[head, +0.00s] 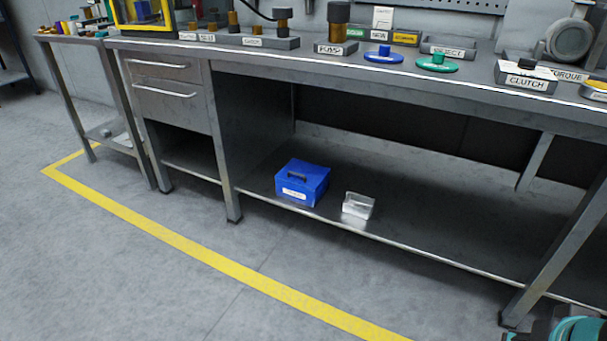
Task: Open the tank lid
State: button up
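A blue box (302,183) with a dark handle on its top and a white label on its front sits on the bench's lower shelf. Its lid looks shut. The label is too small to read, so I cannot tell whether this is the tank. A part of my own arm shows at the bottom right corner, far from the box. My gripper is not in view.
A small clear-and-white holder (358,206) stands right of the box. The workbench (300,78) overhangs the shelf, with drawers (168,95) at left and a leg (560,250) at right. Labelled trays and blue and green discs are on top. The floor (130,270) in front is clear.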

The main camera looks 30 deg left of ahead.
aim_at(303, 170)
jog(key=k, duration=0.6)
jog(key=u, duration=0.85)
jog(key=i, duration=1.65)
jog(key=z, duration=0.7)
